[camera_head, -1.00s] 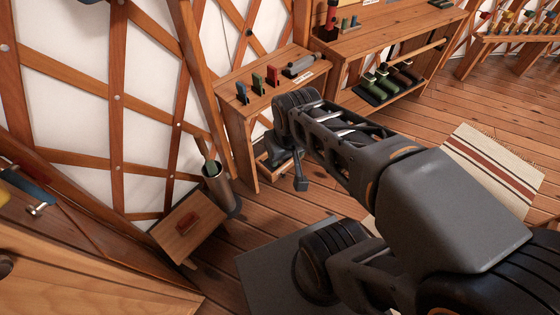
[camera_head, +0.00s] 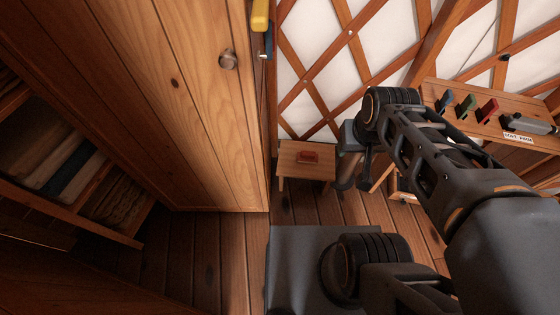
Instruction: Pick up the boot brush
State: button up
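A small reddish-brown block (camera_head: 308,157) lies on top of a low wooden stool (camera_head: 322,173) by the lattice wall. It may be the boot brush, but it is too small to make out bristles. My gripper (camera_head: 354,183) hangs at the end of my arm, to the right of the stool and nearer the camera in the picture. It is clear of the block. Its dark fingers are small and partly hidden by the arm, so I cannot tell how far apart they are. I see nothing held in it.
A tall wooden cabinet (camera_head: 190,110) fills the left, with open shelves of folded cloth (camera_head: 60,155). Plank floor (camera_head: 310,207) is clear before the stool.

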aim_at(304, 156)
jog(key=z, duration=0.3)
jog(key=k, duration=0.95)
jog(key=z, duration=0.8)
jog(key=i, duration=1.15)
jog(key=u, duration=1.45)
jog(key=i, duration=0.6)
jog(key=u, duration=0.6)
